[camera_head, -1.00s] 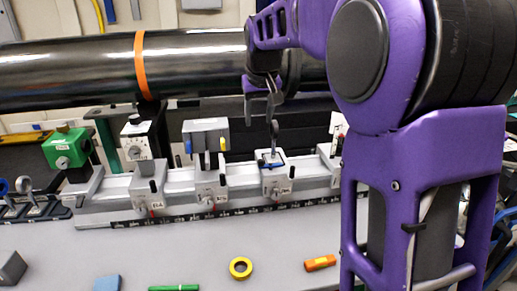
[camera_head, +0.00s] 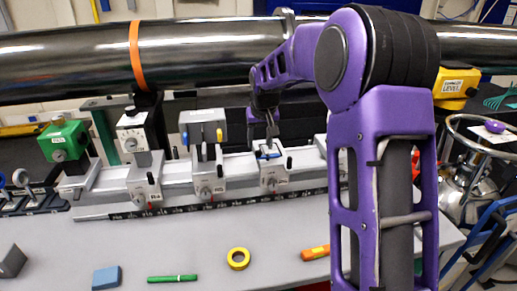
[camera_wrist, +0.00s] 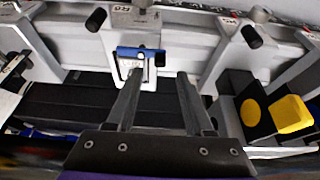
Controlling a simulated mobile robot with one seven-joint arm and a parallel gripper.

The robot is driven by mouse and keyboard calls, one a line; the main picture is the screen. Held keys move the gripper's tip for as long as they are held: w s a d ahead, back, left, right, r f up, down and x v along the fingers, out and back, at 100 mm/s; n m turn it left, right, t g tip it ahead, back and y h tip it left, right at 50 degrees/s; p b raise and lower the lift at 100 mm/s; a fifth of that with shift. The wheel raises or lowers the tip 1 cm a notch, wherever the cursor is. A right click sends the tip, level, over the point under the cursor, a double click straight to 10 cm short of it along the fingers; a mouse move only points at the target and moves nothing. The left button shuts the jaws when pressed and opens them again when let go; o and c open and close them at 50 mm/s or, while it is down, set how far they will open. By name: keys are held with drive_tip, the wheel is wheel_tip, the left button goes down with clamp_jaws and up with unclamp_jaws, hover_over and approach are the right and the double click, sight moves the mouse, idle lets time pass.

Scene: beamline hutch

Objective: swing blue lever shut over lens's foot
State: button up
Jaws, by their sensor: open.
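The blue lever (camera_wrist: 140,52) is a short bar on a pale holder on the rail, with a small bent end at its right in the wrist view. It also shows as a thin blue strip in the head view (camera_head: 268,156). A pale foot (camera_wrist: 128,67) sits beside it; I cannot tell whether the lever covers it. The lens itself is hard to make out behind my fingers. My gripper (camera_wrist: 160,77) is open, its fingers pointing at the lever's holder, with the lever just beyond the left fingertip. Nothing is between the fingers. The head view shows my gripper (camera_head: 268,132) right above the holder.
Left along the rail (camera_head: 110,213) stand other carriers, one with a grey block with a yellow knob (camera_head: 203,127). A black tube (camera_head: 70,62) runs behind and above. On the bench lie a yellow ring (camera_head: 238,258), a green pen (camera_head: 172,278) and an orange piece (camera_head: 315,253).

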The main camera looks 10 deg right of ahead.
sight(258, 151)
drive_tip(key=shift+x, duration=2.25)
clamp_jaws()
